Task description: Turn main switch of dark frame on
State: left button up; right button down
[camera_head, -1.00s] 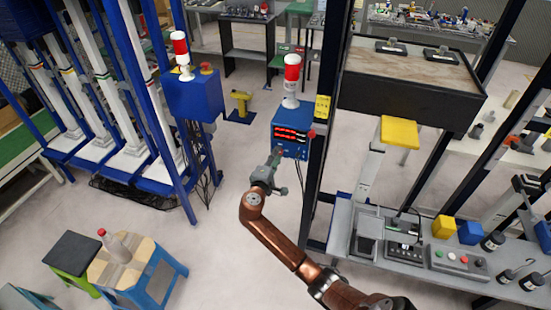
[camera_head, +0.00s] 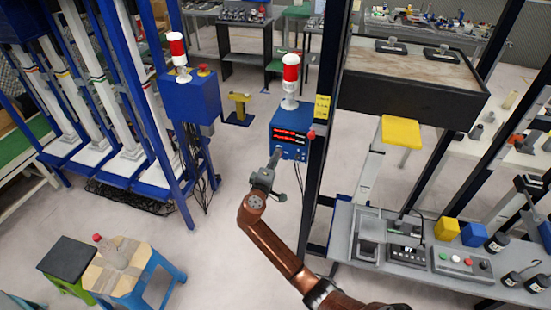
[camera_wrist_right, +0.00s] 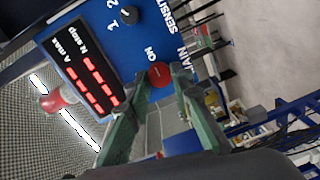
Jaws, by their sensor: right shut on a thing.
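The blue control box (camera_head: 287,152) hangs beside the dark frame's post (camera_head: 320,110), with lit red displays and a red-and-white lamp (camera_head: 290,80) on top. In the right wrist view its blue panel (camera_wrist_right: 105,38) shows tilted, with a small dark knob (camera_wrist_right: 128,14) and the words "MAIN" and "ON". The red main switch (camera_wrist_right: 159,74) sits by these words, between the fingertips of my right gripper (camera_wrist_right: 160,77). The gripper is shut on it. In the head view my right gripper (camera_head: 275,160) meets the box's lower front and hides the switch. My left gripper is out of view.
A red button (camera_head: 311,134) is on the box's right side. A second blue box (camera_head: 190,100) with a lamp stands left on a blue frame. A grey shelf (camera_head: 345,240) with devices lies right. Open floor lies left of my arm; a stool (camera_head: 155,265) stands front left.

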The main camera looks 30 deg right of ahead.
jog(key=shift+f, duration=0.1)
jog(key=c, duration=1.7)
grip_release()
jog(key=shift+s+a, duration=0.1)
jog(key=v, duration=1.2)
